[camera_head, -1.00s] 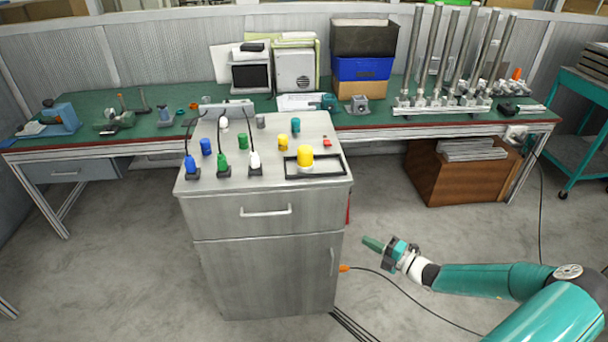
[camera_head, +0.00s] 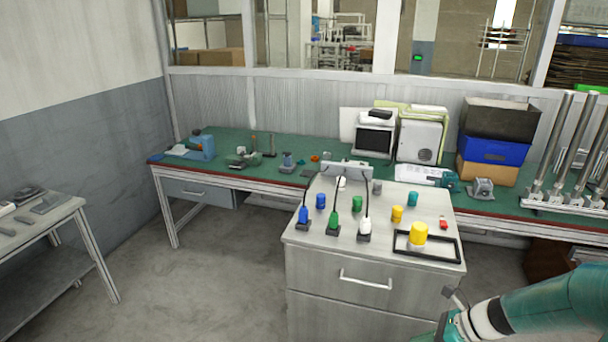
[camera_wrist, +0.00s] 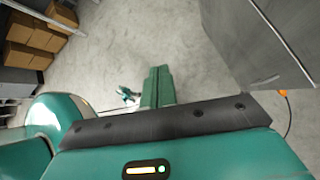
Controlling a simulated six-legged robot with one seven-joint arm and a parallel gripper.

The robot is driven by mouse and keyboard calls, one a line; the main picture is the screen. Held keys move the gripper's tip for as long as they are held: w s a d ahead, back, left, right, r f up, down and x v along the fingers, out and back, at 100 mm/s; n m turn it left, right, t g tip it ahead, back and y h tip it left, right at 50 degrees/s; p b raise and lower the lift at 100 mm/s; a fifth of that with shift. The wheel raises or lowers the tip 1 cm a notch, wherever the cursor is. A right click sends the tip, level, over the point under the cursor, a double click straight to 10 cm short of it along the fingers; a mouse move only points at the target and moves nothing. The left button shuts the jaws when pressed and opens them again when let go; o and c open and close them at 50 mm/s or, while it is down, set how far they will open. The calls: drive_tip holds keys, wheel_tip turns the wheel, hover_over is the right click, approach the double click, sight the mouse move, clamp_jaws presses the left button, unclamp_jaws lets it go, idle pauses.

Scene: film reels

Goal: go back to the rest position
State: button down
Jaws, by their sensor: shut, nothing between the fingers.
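My gripper (camera_wrist: 157,74) shows in the wrist view with its green fingers together and nothing between them, above bare grey floor. In the head view my teal arm (camera_head: 545,303) reaches in from the bottom right. Its wrist is beside the right front of the grey cabinet (camera_head: 350,298); the fingertips cannot be made out there. On the cabinet top, a large yellow cylinder (camera_head: 418,233) stands at a black rectangular frame (camera_head: 450,253). Several smaller blue, green, yellow, teal, white and grey cylinders stand behind.
A long green-topped workbench (camera_head: 228,143) runs behind the cabinet. A low grey table (camera_head: 80,213) stands at the left. Open floor (camera_head: 205,285) lies between it and the cabinet. The wrist view shows the cabinet side (camera_wrist: 262,40) and cardboard boxes (camera_wrist: 28,45).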

drive_tip(key=s+a+r+n+t+h, duration=0.1)
drive_tip(key=s+a+r+n+h, duration=0.2)
drive_tip(key=r+n, duration=0.4)
drive_tip(key=s+a+r+n+h, duration=0.2)
drive_tip(key=s+a+r+n, duration=0.3)
drive_tip(key=n, duration=0.5)
drive_tip(key=s+a+r+n+t+h, duration=0.1)
drive_tip(key=s+a+r+n+h, duration=0.2)
drive_tip(key=s+r+n, duration=0.4)
drive_tip(key=shift+s+a+r+n+t+h, duration=0.35)
drive_tip(key=shift+a+r+n, duration=0.45)
drive_tip(key=shift+r, duration=1.35)
drive_tip(key=shift+d, duration=0.2)
